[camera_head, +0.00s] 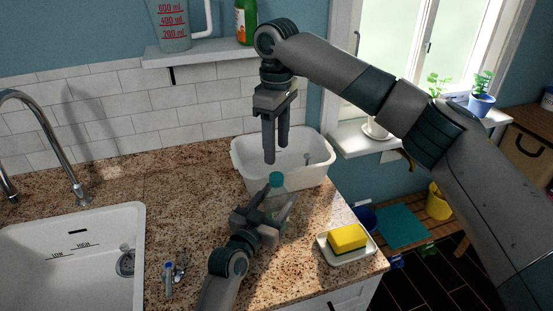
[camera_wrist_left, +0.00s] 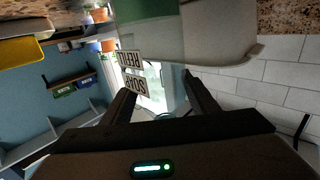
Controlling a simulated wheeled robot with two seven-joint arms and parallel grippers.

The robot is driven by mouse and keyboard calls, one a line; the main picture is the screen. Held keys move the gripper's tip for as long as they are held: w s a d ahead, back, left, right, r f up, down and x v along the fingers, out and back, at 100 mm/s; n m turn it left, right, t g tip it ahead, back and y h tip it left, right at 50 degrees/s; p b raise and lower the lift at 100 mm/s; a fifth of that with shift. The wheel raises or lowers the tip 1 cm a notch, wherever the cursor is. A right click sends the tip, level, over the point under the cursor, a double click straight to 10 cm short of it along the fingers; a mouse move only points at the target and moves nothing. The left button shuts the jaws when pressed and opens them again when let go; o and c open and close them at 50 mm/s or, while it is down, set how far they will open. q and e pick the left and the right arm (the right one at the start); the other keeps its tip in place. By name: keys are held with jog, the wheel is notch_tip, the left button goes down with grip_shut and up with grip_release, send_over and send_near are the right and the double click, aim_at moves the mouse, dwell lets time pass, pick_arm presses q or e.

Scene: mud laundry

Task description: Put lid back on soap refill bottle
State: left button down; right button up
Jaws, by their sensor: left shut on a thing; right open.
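The soap refill bottle (camera_head: 277,191) stands upright near the counter's middle, partly hidden by my left gripper. Its "SOAP REFILL" label (camera_wrist_left: 133,74) shows between the fingers in the left wrist view. My left gripper (camera_head: 276,203) is shut on the bottle, one finger on each side. The teal lid (camera_head: 277,179) sits at the top of the bottle; I cannot tell how firmly it is seated. My right gripper (camera_head: 276,154) is open and empty, fingers pointing down, just above the lid and apart from it.
A white tub (camera_head: 315,178) stands behind the bottle. A yellow sponge (camera_head: 347,236) lies on a white dish at the counter's right front edge. The sink (camera_head: 60,265) is at left. A shelf (camera_head: 205,52) with a measuring jug is above.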

jog(key=shift+r, duration=1.75)
pick_arm(q)
jog(key=c, duration=0.6)
grip_release()
jog(key=shift+s+a, duration=0.1)
jog(key=shift+s, duration=0.05)
pick_arm(e)
jog(key=shift+f, duration=0.1)
pick_arm(q)
jog(key=shift+s+a+f, duration=0.1)
jog(key=shift+s+a, duration=0.2)
jog(key=shift+s, duration=0.3)
pick_arm(e)
notch_tip(320, 180, down, 4)
jog(key=b, duration=0.4)
pick_arm(q)
jog(key=shift+v, duration=7.85)
